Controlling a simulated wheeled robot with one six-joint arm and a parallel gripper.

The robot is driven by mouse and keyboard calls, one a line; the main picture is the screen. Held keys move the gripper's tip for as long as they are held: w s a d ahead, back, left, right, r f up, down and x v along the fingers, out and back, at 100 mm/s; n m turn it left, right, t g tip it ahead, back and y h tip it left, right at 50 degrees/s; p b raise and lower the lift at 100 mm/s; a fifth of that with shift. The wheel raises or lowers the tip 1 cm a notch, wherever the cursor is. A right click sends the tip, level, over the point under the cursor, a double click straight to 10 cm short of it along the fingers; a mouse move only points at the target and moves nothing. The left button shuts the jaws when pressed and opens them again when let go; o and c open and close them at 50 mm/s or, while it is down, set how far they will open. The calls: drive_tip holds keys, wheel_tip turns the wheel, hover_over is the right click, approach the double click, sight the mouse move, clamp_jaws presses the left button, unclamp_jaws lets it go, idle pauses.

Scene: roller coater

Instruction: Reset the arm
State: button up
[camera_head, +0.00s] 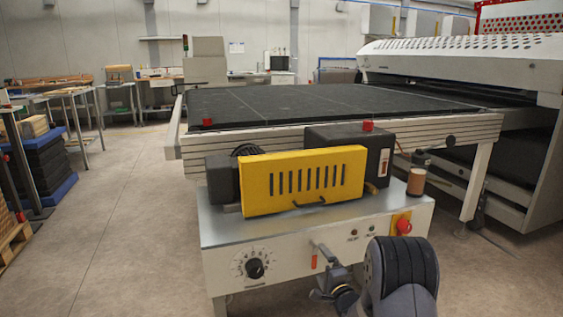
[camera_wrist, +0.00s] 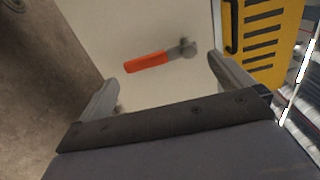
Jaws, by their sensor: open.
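My gripper (camera_head: 322,276) is at the front face of the white control cabinet (camera_head: 225,265), low in the head view. In the wrist view my gripper (camera_wrist: 162,69) is open, with its two fingers spread wide. A lever with an orange handle (camera_wrist: 146,62) and a grey metal end shows between and beyond the fingers. The fingers hold nothing that I can see. The orange handle (camera_head: 314,262) also shows in the head view, partly beside my gripper. My dark arm covers the cabinet's lower right part.
A yellow slotted guard (camera_head: 305,180) sits on the cabinet top, with a brown cup (camera_head: 416,182) to its right. A dial (camera_head: 254,269) and a red emergency knob (camera_head: 403,226) are on the front. The black conveyor bed (camera_head: 300,102) lies behind.

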drive_tip(key=p+v, duration=0.1)
drive_tip(key=v, duration=0.7)
drive_tip(key=b+x, duration=0.2)
drive_tip(key=x, duration=0.8)
drive_tip(key=d+r+n+b, duration=0.1)
drive_tip(key=n, duration=0.3)
drive_tip(key=d+r+n+b, duration=0.1)
drive_tip(key=n, duration=0.4)
drive_tip(key=w+d+r+n+b, duration=0.1)
drive_tip(key=n+b, duration=0.1)
drive_tip(key=n, duration=0.3)
drive_tip(key=shift+w, duration=0.1)
drive_tip(key=n+b, duration=0.1)
drive_tip(key=n, duration=0.1)
drive_tip(key=r+n+b, duration=0.1)
drive_tip(key=n, duration=0.1)
drive_tip(key=shift+a+r, duration=0.1)
drive_tip(key=shift+r, duration=0.1)
drive_tip(key=shift+s+r, duration=0.1)
drive_tip(key=shift+s, duration=0.3)
drive_tip(key=shift+d, duration=0.2)
